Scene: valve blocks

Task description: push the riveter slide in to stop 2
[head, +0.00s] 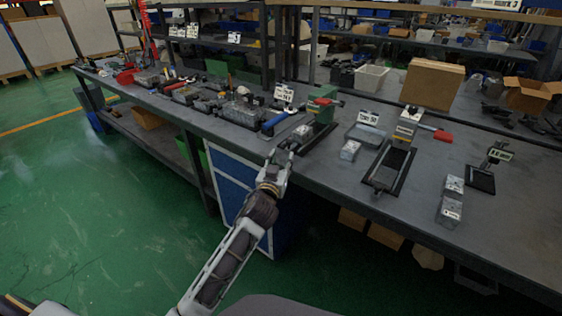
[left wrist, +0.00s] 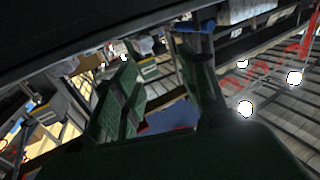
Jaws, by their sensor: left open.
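Two bench presses stand on the grey workbench (head: 330,172), and I cannot tell for sure which one is the riveter. One is a green press (head: 322,101) with a dark track reaching toward the front edge. The other is a pale press (head: 405,127) with a red handle and a long dark slide track (head: 388,168) in front of it. The slide's stop marks are too small to read. My left gripper (head: 280,159) is open and empty at the bench's front edge, just left of the green press's track. Its spread fingers also show in the left wrist view (left wrist: 160,100). My right gripper is out of view.
A small metal block (head: 350,150) and a grey tray (head: 367,134) lie between the presses. More blocks (head: 450,211) sit near the front edge at right, beside a dark fixture (head: 480,180). Tools crowd the bench at left. A cardboard box (head: 433,84) stands behind.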

